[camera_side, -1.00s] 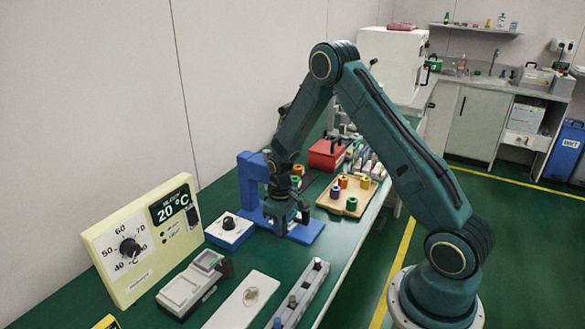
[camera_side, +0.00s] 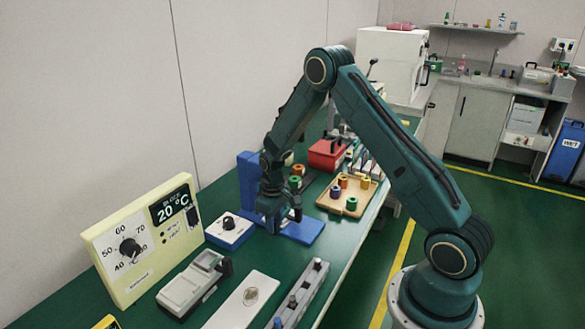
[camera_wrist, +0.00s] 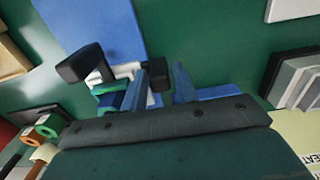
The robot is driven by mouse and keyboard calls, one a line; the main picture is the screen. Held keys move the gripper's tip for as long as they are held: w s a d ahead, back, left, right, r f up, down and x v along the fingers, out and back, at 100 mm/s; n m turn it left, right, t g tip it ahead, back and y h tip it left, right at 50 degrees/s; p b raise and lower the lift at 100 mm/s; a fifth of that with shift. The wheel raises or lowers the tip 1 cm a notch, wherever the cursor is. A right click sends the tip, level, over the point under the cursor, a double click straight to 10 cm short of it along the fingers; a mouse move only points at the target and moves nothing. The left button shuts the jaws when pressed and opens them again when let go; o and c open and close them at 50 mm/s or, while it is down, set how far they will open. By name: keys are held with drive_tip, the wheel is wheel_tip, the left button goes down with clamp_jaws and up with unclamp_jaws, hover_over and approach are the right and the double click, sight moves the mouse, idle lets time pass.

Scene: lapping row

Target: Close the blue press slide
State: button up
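The blue press has an upright blue frame (camera_side: 247,180) and a flat blue plate (camera_side: 306,231) on the green bench. In the wrist view a blue plate (camera_wrist: 92,25) lies at the top left, with a black handle (camera_wrist: 82,64) and a white part (camera_wrist: 125,70) below it. I cannot tell from these views how far the slide stands out. My gripper (camera_side: 277,226) is low over the left part of the press plate.
A knob box (camera_side: 229,231) stands left of the press and a yellow temperature panel (camera_side: 145,240) stands further left. A wooden tray (camera_side: 347,195) with coloured spools and a red box (camera_side: 326,155) are behind and right. A grey device (camera_side: 190,285) lies in front.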

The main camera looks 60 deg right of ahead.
wheel_tip(320, 180, up, 14)
drive_tip(key=shift+f, duration=0.15)
idle(0.6)
drive_tip(key=shift+c, duration=0.4)
drive_tip(key=shift+s+d, duration=0.1)
clamp_jaws()
drive_tip(key=s+d+f+n+t+y, duration=0.2)
drive_tip(key=s+n+t, duration=0.1)
drive_tip(key=s+n, duration=0.3)
drive_tip(key=s+d+f+n+t+y, duration=0.2)
drive_tip(key=s+n, duration=0.4)
drive_tip(key=n, duration=0.4)
drive_tip(key=shift+d+f+n+t+y, duration=0.3)
drive_tip(key=shift+d+n+t, duration=0.05)
drive_tip(key=shift+n+t, duration=0.05)
